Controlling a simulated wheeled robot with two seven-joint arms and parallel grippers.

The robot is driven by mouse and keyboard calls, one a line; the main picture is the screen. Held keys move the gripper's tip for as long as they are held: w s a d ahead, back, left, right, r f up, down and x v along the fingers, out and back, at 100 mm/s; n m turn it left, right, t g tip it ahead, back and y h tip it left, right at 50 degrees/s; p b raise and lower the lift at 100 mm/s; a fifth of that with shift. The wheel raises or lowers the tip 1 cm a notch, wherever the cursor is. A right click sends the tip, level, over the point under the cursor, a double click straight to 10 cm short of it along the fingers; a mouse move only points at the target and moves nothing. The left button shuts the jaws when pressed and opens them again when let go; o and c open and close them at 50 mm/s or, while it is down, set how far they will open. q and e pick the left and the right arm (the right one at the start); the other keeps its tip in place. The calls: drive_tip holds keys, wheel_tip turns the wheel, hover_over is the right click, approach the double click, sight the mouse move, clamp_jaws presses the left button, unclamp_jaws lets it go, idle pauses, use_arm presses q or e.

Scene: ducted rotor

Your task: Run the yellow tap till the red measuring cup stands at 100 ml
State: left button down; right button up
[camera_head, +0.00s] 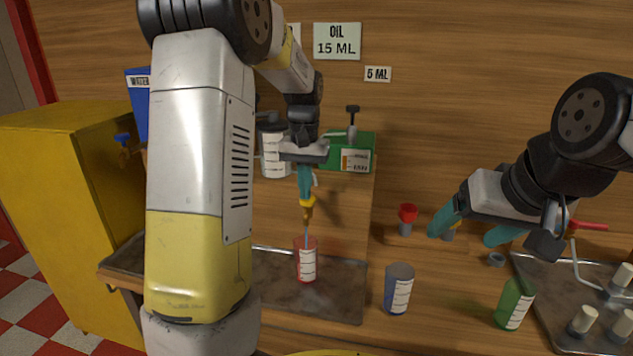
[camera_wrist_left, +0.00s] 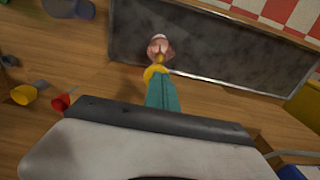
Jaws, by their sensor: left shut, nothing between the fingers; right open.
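The yellow tap (camera_head: 308,210) is on the wooden stand, above the dark tray. The red measuring cup (camera_head: 306,262), clear with white marks, stands upright on the tray below the tap. A thin bluish stream runs from the tap into the cup; I cannot read the liquid level. My left gripper (camera_head: 305,190) is shut and empty, its teal fingertips at the top of the tap. The left wrist view also shows the tap (camera_wrist_left: 154,72) at the fingertips and the cup (camera_wrist_left: 160,47) beyond. My right gripper (camera_head: 472,229) is open over the bench at right.
A blue cup (camera_head: 398,290) and a green cup (camera_head: 515,304) stand on the bench to the right. A red funnel-like piece (camera_head: 407,213) is near my right gripper. A rack tray (camera_head: 541,278) is far right.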

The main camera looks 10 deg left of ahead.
use_arm(q)
drive_tip(key=shift+s+f, duration=0.2)
idle(0.6)
wheel_tip(320, 180, up, 14)
drive_tip(key=shift+w+r, duration=0.2)
idle(0.4)
drive_tip(key=s+d+f+t+h, duration=0.1)
drive_tip(key=s+f+t, duration=0.1)
drive_tip(key=s, duration=0.9)
drive_tip(key=s+d+f+t+h, duration=0.1)
drive_tip(key=s+f+t, duration=0.2)
drive_tip(key=s, duration=0.9)
drive_tip(key=shift+d+f+t, duration=0.25)
drive_tip(key=shift+d+t, duration=0.1)
drive_tip(key=shift+t, duration=0.25)
